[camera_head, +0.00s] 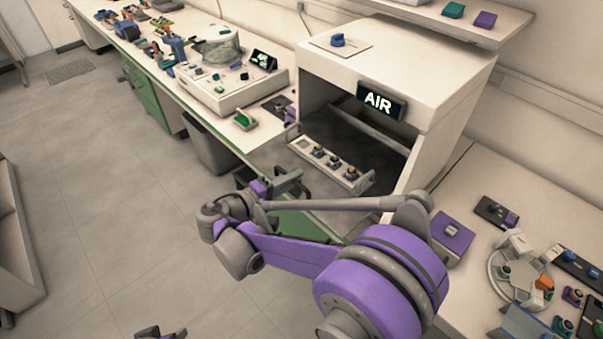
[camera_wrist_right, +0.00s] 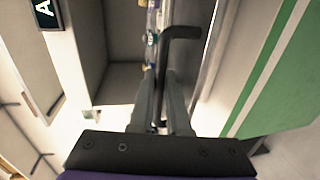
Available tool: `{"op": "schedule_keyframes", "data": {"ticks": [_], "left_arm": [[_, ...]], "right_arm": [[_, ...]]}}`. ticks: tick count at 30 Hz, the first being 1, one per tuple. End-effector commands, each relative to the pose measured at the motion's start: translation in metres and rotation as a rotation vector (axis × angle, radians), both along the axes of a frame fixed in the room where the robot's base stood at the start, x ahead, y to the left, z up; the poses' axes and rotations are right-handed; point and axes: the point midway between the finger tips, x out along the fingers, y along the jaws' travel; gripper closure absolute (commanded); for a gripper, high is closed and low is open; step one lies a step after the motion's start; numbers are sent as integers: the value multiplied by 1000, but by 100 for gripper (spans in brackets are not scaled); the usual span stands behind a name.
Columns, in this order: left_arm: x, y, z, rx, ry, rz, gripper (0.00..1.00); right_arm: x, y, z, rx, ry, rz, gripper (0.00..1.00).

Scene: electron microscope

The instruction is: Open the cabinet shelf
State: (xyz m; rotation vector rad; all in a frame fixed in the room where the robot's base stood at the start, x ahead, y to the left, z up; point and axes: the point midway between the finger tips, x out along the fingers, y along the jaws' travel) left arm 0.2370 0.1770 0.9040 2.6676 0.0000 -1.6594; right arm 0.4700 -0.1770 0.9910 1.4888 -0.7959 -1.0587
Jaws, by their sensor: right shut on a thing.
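The cabinet (camera_head: 440,60) is a pale box on the bench with a lit AIR sign (camera_head: 377,101) on its front. Its dark interior is visible. A pale strip (camera_head: 352,178) with several small knobs lies along the opening. My right gripper (camera_head: 290,183) is at the front of the cabinet, left of the strip. In the right wrist view, the right gripper's fingers (camera_wrist_right: 162,90) are shut on a dark bent handle (camera_wrist_right: 181,33). A small part of what looks like my left gripper (camera_head: 160,332) shows at the bottom edge; its jaws are unclear.
A white instrument (camera_head: 228,85) with a dome and several small items stand on the bench left of the cabinet. A purple block (camera_head: 452,230) and a round holder (camera_head: 515,275) lie on the right bench. The floor (camera_head: 120,200) at left is clear.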

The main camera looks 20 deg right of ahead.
Motion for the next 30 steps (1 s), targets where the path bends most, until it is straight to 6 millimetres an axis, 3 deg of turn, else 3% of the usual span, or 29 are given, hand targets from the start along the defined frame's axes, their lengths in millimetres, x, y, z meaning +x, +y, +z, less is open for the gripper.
{"op": "schedule_keyframes", "data": {"ticks": [12, 13, 15, 25, 30], "left_arm": [[0, 0, 0, 0, 0, 0, 50], [0, 0, 0, 0, 0, 0, 50], [0, 0, 0, 0, 0, 0, 50], [0, 0, -1, 0, 0, 0, 50], [-1, 0, -3, 0, 1, 0, 50]], "right_arm": [[-1, 3, 0, -1, 0, 0, 100], [-1, 3, 0, -1, 0, 0, 84], [-1, 3, 0, -1, 0, 0, 74], [-2, 5, 0, 0, 0, 1, 74], [-10, 25, 4, 0, 1, 5, 74]]}}
